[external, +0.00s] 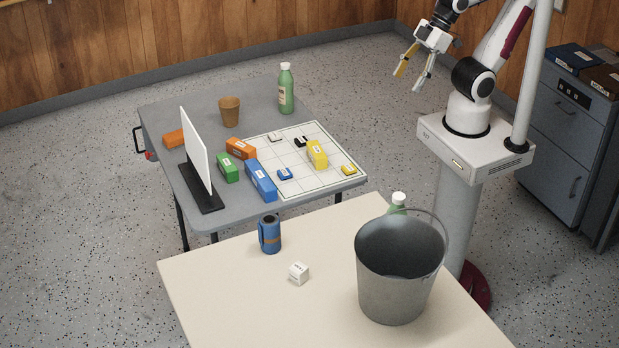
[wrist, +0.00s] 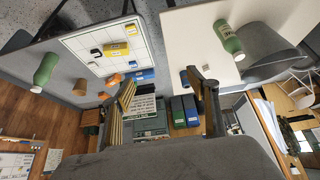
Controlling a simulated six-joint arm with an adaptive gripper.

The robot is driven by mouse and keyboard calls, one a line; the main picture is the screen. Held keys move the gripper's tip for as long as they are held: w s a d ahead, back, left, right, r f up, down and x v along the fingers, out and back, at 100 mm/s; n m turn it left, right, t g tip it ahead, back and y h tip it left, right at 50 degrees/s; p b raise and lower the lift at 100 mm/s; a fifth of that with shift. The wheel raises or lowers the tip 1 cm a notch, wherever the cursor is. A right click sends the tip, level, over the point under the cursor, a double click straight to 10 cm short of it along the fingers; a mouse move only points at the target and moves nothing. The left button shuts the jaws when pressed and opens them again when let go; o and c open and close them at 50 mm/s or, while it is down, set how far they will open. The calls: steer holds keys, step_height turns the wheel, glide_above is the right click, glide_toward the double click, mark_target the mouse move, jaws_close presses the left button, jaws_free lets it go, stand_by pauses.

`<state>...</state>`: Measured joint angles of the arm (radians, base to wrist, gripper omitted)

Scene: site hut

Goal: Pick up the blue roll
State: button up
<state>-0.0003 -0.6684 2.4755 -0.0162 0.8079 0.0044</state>
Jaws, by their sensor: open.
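The blue roll (external: 270,234) stands upright near the far left edge of the cream table (external: 215,290). It is dark blue with a brownish band. In the wrist view a small blue shape at the cream table's edge, beside a finger, looks like the roll (wrist: 185,80). My gripper (external: 408,82) is open and empty, raised at the upper right beyond both tables, well away from the roll. Its two spread fingers (wrist: 161,78) also show in the wrist view.
A metal bucket (external: 394,295) stands on the cream table, partly hiding a green bottle (external: 398,199). A white die (external: 299,272) lies near the roll. The grey table (external: 185,105) holds a white upright panel (external: 196,150), coloured boxes, a cup (external: 229,112) and another green bottle (external: 286,90).

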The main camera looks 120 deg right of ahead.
steer(key=w+a+f+n+t, duration=0.1)
steer(key=w+f+t, duration=0.15)
steer(key=w, duration=1.25)
steer(key=w+f+n+t, duration=0.15)
steer(key=w+f, duration=0.25)
steer(key=w, duration=1.1)
steer(key=w+a+f+t+y, duration=0.1)
steer(key=w+a+f+y, duration=0.15)
steer(key=w+f, duration=0.55)
steer(key=n+t+y, duration=0.1)
steer(key=t+y, duration=0.1)
glide_toward(262, 234)
steer(key=shift+s+d, duration=0.15)
steer(key=shift+s, duration=0.2)
steer(key=shift+w, duration=0.1)
steer(key=shift+x, duration=1.2)
steer(key=shift+w, duration=0.1)
steer(key=shift+x, duration=2.5)
